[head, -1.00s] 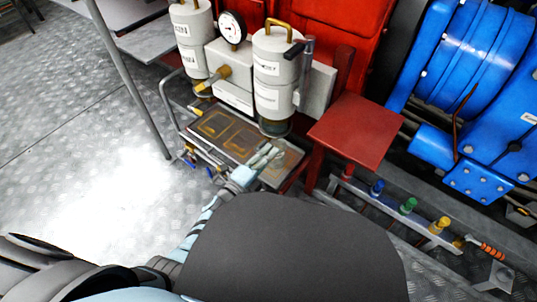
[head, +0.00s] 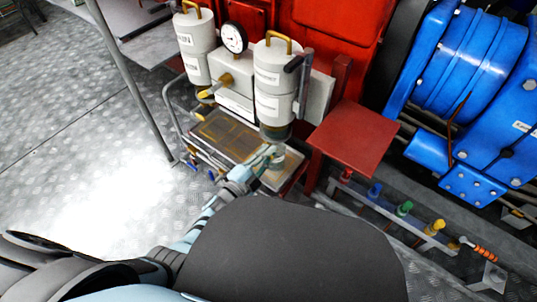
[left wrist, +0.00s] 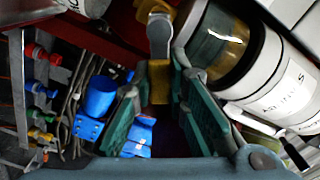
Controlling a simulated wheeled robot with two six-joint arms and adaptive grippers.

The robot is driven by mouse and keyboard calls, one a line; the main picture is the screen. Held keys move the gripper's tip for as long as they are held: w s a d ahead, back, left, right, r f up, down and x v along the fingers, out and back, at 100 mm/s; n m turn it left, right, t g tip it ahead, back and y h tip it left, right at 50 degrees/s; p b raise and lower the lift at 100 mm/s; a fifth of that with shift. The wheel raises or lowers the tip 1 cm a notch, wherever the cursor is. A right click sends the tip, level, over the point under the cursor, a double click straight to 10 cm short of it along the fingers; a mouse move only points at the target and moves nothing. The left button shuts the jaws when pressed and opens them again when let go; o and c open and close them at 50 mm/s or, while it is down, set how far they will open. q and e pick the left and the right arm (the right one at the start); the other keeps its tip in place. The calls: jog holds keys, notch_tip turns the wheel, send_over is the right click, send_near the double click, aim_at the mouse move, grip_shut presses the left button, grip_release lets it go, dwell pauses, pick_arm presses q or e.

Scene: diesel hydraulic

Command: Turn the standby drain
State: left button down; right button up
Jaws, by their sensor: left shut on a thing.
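A white filter canister (head: 274,90) with a glass bowl (head: 276,131) stands at the right of a pair; it also shows in the left wrist view (left wrist: 275,85), its label only partly legible. My left gripper (head: 272,154) is below that bowl, over the drip tray (head: 222,142). In the left wrist view, its green-padded fingers (left wrist: 160,100) are shut on a small brass-coloured drain part (left wrist: 159,80) with a grey piece above it. The head view hides this part behind the gripper. I cannot read which canister is marked standby. My right gripper is not in view.
The left canister (head: 194,45), a gauge (head: 234,37) and a brass lever (head: 215,86) are close by. A red stand (head: 353,130) is to the right, and a metal rail (head: 128,75) to the left. Coloured valves (head: 404,208) line the lower right.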

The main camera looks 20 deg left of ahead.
pick_arm(q)
jog(key=shift+a+r+n, duration=0.1)
jog(key=shift+n, duration=0.3)
jog(key=c, duration=1.6)
grip_release()
jog(key=shift+o, duration=0.2)
jog(key=v, duration=1.2)
